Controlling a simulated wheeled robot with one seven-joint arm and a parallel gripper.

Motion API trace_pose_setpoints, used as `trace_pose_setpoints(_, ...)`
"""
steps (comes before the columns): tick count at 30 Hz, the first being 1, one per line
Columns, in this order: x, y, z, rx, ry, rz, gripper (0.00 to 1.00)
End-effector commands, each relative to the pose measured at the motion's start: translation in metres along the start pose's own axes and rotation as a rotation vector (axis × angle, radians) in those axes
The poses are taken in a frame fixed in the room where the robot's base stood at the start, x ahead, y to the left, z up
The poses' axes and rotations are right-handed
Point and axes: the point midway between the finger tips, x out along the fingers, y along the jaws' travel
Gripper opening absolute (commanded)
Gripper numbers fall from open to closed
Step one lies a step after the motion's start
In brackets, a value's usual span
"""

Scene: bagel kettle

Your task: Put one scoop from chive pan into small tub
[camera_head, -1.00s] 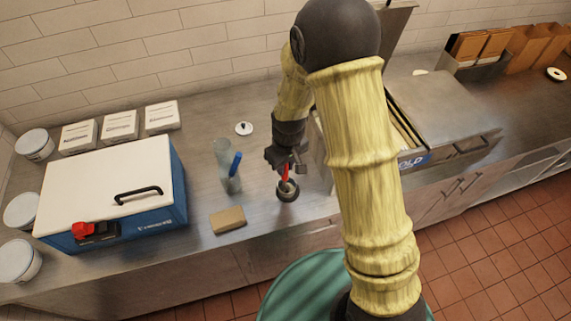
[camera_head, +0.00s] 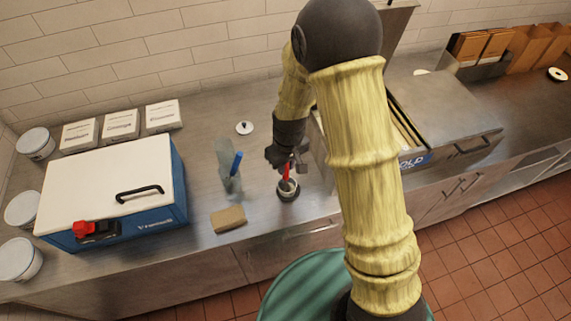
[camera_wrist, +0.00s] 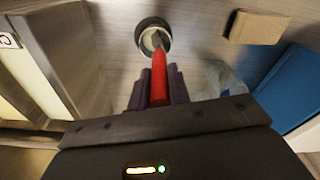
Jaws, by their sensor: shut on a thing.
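My gripper (camera_head: 285,160) is shut on a red-handled scoop (camera_wrist: 158,80); the red handle also shows in the head view (camera_head: 287,172). I cannot tell whether the scoop holds anything or touches the tub. The chive pan cannot be made out; my arm covers part of the cold unit (camera_head: 440,110).
A tan block (camera_head: 228,219) lies left of the tub. A clear holder with a blue-handled tool (camera_head: 236,163) stands behind it. A blue cooler with a white lid (camera_head: 110,190) is farther left. A white lid (camera_head: 244,128) lies at the back. The counter's front edge is close to the tub.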

Motion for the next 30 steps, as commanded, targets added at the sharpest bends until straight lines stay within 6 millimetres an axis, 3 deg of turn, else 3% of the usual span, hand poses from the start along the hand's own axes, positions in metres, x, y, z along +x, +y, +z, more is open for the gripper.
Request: trace_pose_setpoints(30,0.0,0.011,-0.002,0.0,0.0,0.0,0.0)
